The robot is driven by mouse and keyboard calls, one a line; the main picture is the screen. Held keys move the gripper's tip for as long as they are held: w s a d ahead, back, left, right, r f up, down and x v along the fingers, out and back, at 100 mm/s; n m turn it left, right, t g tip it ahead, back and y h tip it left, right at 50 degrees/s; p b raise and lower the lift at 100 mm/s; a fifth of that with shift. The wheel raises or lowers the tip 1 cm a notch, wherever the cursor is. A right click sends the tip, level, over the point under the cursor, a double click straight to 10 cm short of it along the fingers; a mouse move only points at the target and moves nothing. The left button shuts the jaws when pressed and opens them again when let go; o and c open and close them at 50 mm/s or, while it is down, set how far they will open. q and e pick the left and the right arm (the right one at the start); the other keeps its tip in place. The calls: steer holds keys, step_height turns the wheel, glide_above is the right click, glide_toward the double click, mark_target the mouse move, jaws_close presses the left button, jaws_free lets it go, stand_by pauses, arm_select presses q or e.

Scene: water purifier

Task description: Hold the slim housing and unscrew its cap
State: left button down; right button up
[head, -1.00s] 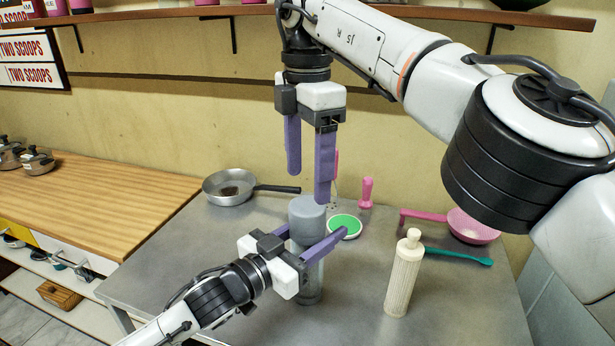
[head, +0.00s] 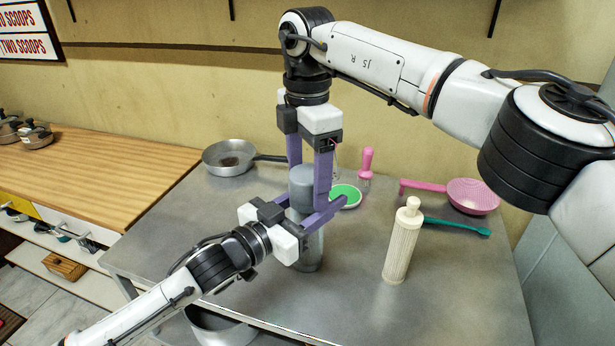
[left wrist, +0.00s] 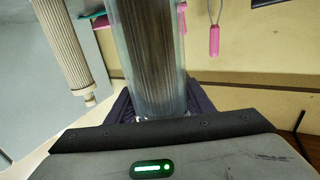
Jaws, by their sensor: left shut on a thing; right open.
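The slim housing (head: 309,256) stands upright on the grey table, a clear cylinder with a grey cap (head: 302,180) on top. In the left wrist view the housing (left wrist: 150,60) shows a dark ribbed core through its clear wall. My left gripper (head: 318,215) is shut on the housing just below the cap, its purple fingers on either side. My right gripper (head: 307,185) points straight down from above, open, with its purple fingers astride the cap. The far finger's tip is hidden behind the cap, so contact cannot be told.
A white ribbed cartridge (head: 402,245) stands to the right. A green-topped round item (head: 345,194) and pink-handled tool (head: 366,165) are behind. A frying pan (head: 229,158) is at back left, a pink strainer (head: 472,196) and teal-handled brush (head: 458,226) at right. The table front is clear.

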steer(key=c, duration=1.1)
steer(key=n, duration=0.3)
steer(key=shift+n, duration=0.3)
steer(key=n, duration=0.8)
steer(key=shift+n, duration=0.3)
steer(key=n, duration=0.8)
steer(key=shift+r+n, duration=0.1)
steer(key=shift+n, duration=0.3)
steer(key=n, duration=0.8)
steer(key=shift+n, duration=0.3)
steer(key=n, duration=0.6)
steer(key=shift+r, duration=0.15)
steer(key=shift+r, duration=1)
